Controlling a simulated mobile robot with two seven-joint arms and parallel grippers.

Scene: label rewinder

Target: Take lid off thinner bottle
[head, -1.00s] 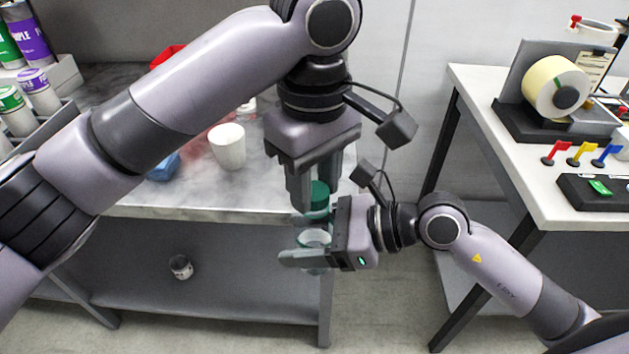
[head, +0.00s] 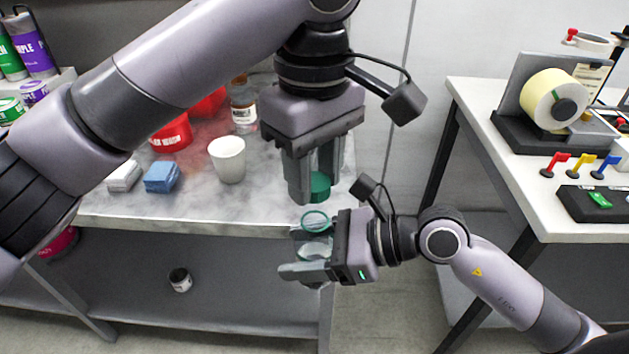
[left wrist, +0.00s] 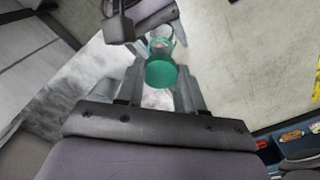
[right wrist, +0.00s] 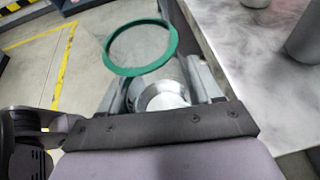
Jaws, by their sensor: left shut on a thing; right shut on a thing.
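A green lid (head: 319,187) is held between the fingers of my left gripper (head: 316,192), which points down from above. It shows as a solid green disc in the left wrist view (left wrist: 161,74). A clear bottle with a green-rimmed round mouth (head: 315,221) is just below the lid. My right gripper (head: 306,262) reaches in from the right and is shut on the bottle's body. In the right wrist view, the green rim (right wrist: 108,56) looks like an open ring above the clear body (right wrist: 160,95). The lid appears apart from the rim in the head view.
A marble-topped table (head: 190,208) stands behind the grippers, with a white cup (head: 228,160), a blue block (head: 162,177), a red container (head: 172,134) and a brown bottle (head: 243,105). A small jar (head: 180,280) is on the lower shelf. A white table (head: 490,110) with a label roll stands right.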

